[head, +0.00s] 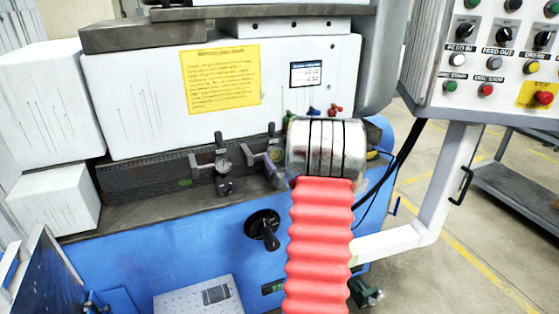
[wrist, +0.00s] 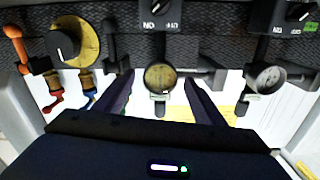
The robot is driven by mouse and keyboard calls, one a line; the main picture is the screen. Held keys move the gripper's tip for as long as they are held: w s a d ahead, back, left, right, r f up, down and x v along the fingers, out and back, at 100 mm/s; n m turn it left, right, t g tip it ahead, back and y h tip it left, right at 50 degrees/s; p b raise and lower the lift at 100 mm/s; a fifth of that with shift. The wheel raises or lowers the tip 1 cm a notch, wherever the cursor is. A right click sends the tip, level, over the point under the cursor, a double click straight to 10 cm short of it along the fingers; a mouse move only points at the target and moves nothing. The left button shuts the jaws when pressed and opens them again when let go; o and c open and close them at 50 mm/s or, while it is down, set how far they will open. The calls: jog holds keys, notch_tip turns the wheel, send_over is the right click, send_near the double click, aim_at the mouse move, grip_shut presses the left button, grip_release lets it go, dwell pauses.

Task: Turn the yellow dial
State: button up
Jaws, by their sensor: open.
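The yellow dial (wrist: 80,42) is a round yellow disc with a black knob, at the upper left of the wrist view. In the head view only a small yellow part (head: 372,154) shows beside my wrist; most of that area is hidden behind my arm. My gripper (wrist: 158,90) is open in the wrist view, its two dark fingers apart and nothing held. The dial lies left of both fingers, outside the gap. The fingers are hidden in the head view behind my silver wrist.
A round gauge (wrist: 160,78) appears between the fingers, with another gauge (wrist: 267,78) to the right. Red (wrist: 54,88) and blue (wrist: 87,88) handles hang near the dial. A control panel (head: 500,60) stands at the right and a black handwheel (head: 263,229) sits below.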

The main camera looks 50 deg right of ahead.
jog(key=shift+c, duration=0.6)
jog(key=c, duration=1)
jog(key=shift+o, duration=0.2)
jog(key=shift+n, duration=0.4)
jog(key=n, duration=0.6)
jog(key=shift+n, duration=0.4)
jog(key=n, duration=0.3)
jog(key=shift+n, duration=0.3)
jog(key=shift+a+n, duration=0.1)
jog(key=shift+n, duration=1.8)
jog(key=shift+f, duration=0.1)
